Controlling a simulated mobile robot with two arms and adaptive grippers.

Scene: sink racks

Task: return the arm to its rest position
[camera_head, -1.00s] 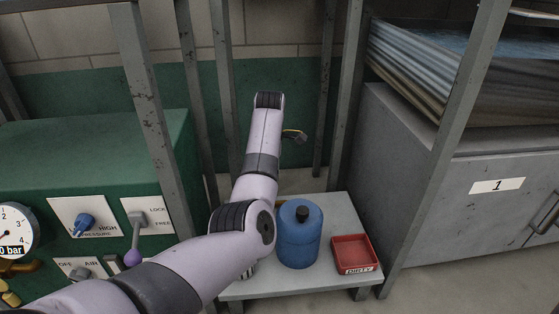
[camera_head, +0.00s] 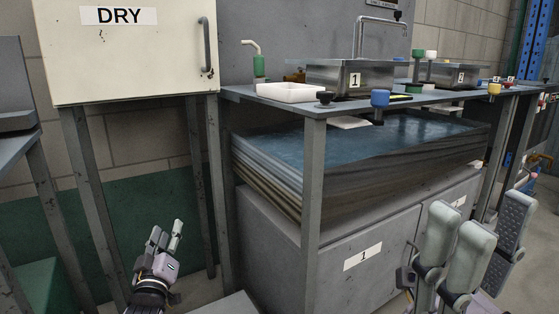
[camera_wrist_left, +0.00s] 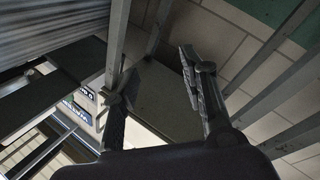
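My left gripper (camera_head: 166,238) is low in the head view, left of the middle, pointing up in front of the green wall. The left wrist view shows its two dark fingers (camera_wrist_left: 155,78) spread apart with nothing between them. My right gripper (camera_head: 478,225) is at the lower right, in front of the grey cabinet. Its grey-padded fingers point up and stand apart, with nothing seen between them. The forearms behind both grippers are mostly below the picture.
A cream DRY cabinet (camera_head: 130,45) stands on metal legs at the upper left. A sink bench (camera_head: 440,101) with steel basins is above the grey cabinet (camera_head: 340,250) marked 1. Grey posts (camera_head: 314,190) stand between the grippers. Light bench surface shows at the bottom (camera_head: 228,305).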

